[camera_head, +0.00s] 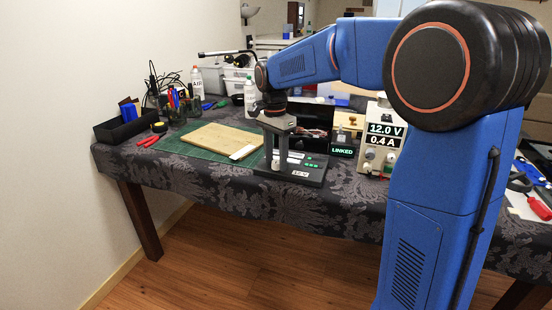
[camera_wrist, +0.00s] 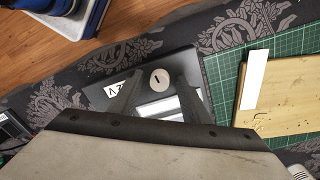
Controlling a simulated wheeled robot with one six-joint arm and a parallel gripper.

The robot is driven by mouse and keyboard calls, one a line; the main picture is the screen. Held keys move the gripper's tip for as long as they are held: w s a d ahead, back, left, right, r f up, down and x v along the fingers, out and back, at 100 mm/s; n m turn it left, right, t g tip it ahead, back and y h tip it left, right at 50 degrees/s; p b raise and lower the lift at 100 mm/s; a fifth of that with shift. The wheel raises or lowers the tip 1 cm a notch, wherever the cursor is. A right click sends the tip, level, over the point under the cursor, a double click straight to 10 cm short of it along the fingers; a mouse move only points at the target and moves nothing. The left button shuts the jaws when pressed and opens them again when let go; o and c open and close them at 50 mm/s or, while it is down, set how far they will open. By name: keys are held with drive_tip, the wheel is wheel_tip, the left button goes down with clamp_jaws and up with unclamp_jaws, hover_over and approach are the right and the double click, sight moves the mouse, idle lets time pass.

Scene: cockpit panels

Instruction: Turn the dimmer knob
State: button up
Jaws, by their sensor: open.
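The round grey dimmer knob (camera_wrist: 160,78), with a short dark mark on its face, is on a flat black panel (camera_wrist: 103,94) on the table. In the head view the same panel (camera_head: 318,178) lies near the table's front edge, with lit green buttons and a white label. My gripper (camera_head: 275,160) points down over the panel's left part. In the wrist view my gripper (camera_wrist: 160,82) is open, with one dark finger on each side of the knob. I cannot tell if the fingers touch it. The knob is mostly hidden by my gripper in the head view.
A green cutting mat (camera_head: 193,152) with a wooden board (camera_head: 215,140) lies left of the panel. A power supply (camera_head: 378,158) reading 12.0 V and 0.4 A and a LINKED display (camera_head: 342,151) stand behind and to the right. A black tray (camera_head: 120,126) is at far left.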

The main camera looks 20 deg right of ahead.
drive_tip(key=c, duration=1)
drive_tip(key=shift+c, duration=0.2)
drive_tip(key=shift+n, duration=0.3)
drive_tip(key=n, duration=0.4)
drive_tip(key=shift+n, duration=0.4)
drive_tip(key=n, duration=0.9)
drive_tip(key=shift+s+n, duration=0.1)
drive_tip(key=shift+n, duration=0.3)
drive_tip(key=shift+n+t, duration=0.3)
drive_tip(key=shift+n, duration=2)
